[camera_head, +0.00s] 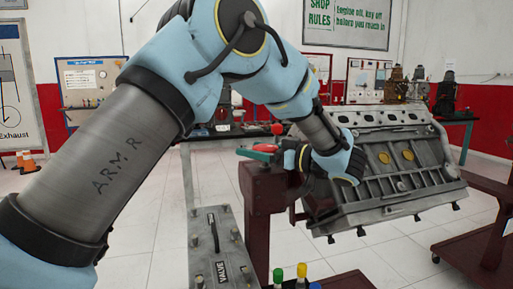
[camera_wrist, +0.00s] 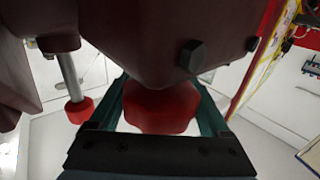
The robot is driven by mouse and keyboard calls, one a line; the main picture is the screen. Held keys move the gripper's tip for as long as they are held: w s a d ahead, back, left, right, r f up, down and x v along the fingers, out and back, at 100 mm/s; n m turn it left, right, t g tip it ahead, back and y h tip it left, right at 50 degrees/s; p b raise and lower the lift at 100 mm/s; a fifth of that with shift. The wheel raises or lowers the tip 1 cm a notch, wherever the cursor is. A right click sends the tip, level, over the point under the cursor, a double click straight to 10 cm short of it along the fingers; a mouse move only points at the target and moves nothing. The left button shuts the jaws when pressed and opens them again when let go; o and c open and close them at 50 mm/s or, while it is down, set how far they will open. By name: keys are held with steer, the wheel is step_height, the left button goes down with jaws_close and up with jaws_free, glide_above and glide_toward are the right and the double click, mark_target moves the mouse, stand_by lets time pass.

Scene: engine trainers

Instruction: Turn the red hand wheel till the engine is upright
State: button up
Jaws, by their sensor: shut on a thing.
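The red hand wheel (camera_wrist: 160,107) sits between the two teal fingers of my gripper (camera_wrist: 163,96) in the wrist view, under a dark red housing. My gripper (camera_head: 258,153) is shut on it at the top of the stand, and only a little of the red wheel (camera_head: 265,147) shows in the head view. The grey engine block (camera_head: 415,180) hangs on the right side of the stand. It looks tilted, with its bolted long face turned towards me. My forearm and wrist hide its left end and its mounting.
The dark red stand post (camera_head: 257,230) rises below my gripper. A red knob on a metal rod (camera_wrist: 80,110) is close left of the gripper.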

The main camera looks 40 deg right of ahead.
steer(key=shift+w+r+y, duration=0.1)
steer(key=shift+r+y, duration=0.1)
steer(key=shift+y, duration=0.1)
steer(key=o, duration=1.2)
steer(key=shift+f, duration=0.1)
steer(key=b+v, duration=0.1)
steer(key=v, duration=0.9)
steer(key=shift+s+b, duration=0.4)
steer(key=shift+d, duration=0.1)
